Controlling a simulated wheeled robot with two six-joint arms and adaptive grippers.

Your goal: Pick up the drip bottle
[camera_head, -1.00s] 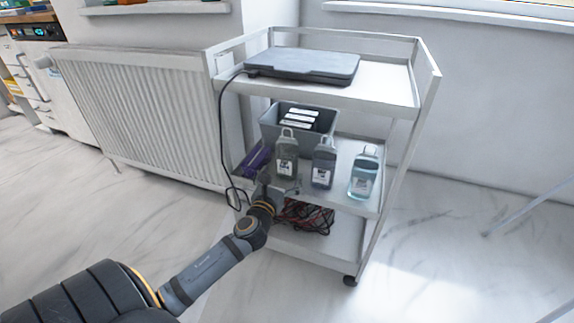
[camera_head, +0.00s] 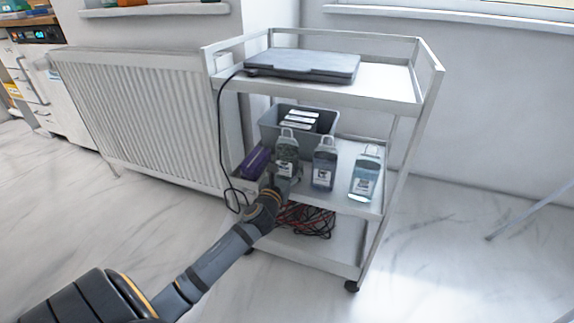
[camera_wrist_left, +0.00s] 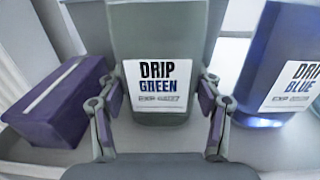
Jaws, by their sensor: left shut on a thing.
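The green drip bottle (camera_head: 286,152) stands upright on the middle shelf of the white cart, leftmost of three drip bottles. In the left wrist view its label reads "DRIP GREEN" (camera_wrist_left: 157,86). My left gripper (camera_head: 284,180) is at its lower part. In the left wrist view the fingers (camera_wrist_left: 160,112) are on both sides of the bottle, shut on it. The blue drip bottle (camera_head: 324,166) stands just to its right, labelled "DRIP BLUE" (camera_wrist_left: 292,84). A third, light blue bottle (camera_head: 365,176) stands near the shelf's right end. My right gripper is not in view.
A purple box (camera_head: 255,162) lies left of the green bottle, also in the left wrist view (camera_wrist_left: 58,104). A grey bin (camera_head: 270,128) stands behind the bottles. The cart's top shelf (camera_head: 385,82) is above; red and black cables (camera_head: 308,220) lie below. A radiator (camera_head: 145,115) stands left.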

